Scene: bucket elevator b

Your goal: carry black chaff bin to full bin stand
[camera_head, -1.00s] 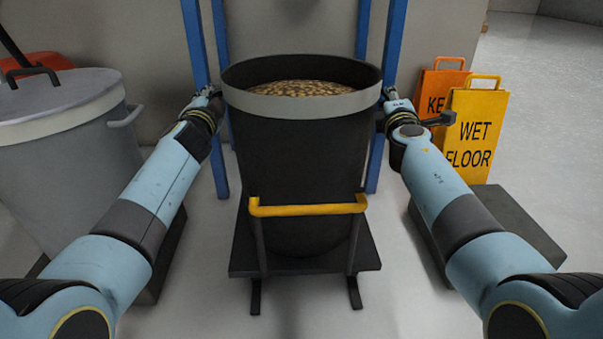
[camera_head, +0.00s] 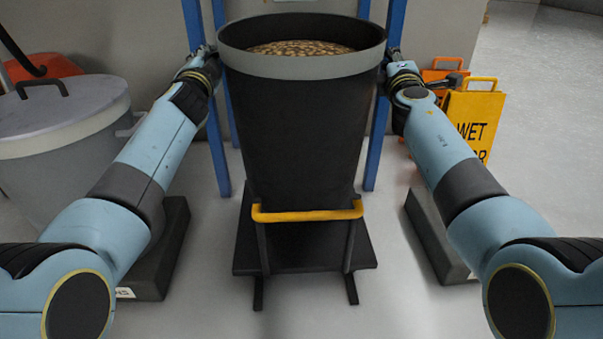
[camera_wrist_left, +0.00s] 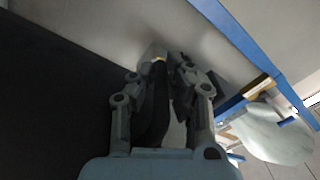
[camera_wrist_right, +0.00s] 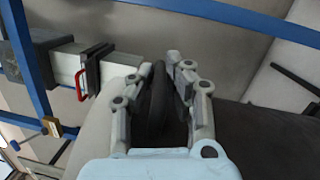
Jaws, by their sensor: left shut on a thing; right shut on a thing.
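The black chaff bin (camera_head: 305,130) has a grey rim band and brown chaff inside. It is upright, lifted above a low black stand (camera_head: 300,250) with a yellow handle bar (camera_head: 306,215) at its front. My left gripper (camera_head: 203,55) is shut at the bin's left side, and in the left wrist view (camera_wrist_left: 163,75) its fingers close around a dark handle. My right gripper (camera_head: 393,60) is shut at the right side, and in the right wrist view (camera_wrist_right: 165,75) its fingers close around a dark handle (camera_wrist_right: 155,105). The full bin stand cannot be told for certain.
Blue posts (camera_head: 376,140) stand close behind the bin. A grey lidded bin (camera_head: 60,150) is at the left. Yellow (camera_head: 474,115) and orange (camera_head: 440,77) floor signs stand at the right. Dark bases (camera_head: 430,235) flank the stand. Floor is open at far right.

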